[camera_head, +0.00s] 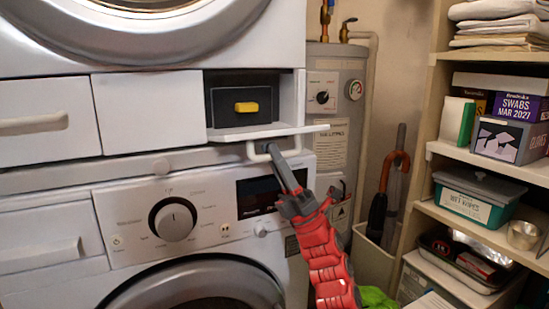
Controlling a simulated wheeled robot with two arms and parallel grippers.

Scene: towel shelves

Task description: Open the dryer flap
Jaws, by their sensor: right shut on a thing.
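The dryer flap (245,133) is at the lower right of the upper machine, the dryer (145,106). It is swung down and lies about level, sticking out to the front. The opening behind it shows a dark unit with a yellow tab (246,107). The flap's white handle (256,152) hangs at its front edge. My right gripper (272,150) comes up from below and is shut on that handle, with the red arm below it. The exact grip on the handle is small and partly hidden. My left gripper is not in view.
The washer (135,245) with its dial stands below the dryer. A grey tank (338,135) is just right of the machines, and an umbrella (385,190) stands in a bin beside it. Shelves (462,160) with towels and boxes fill the right side.

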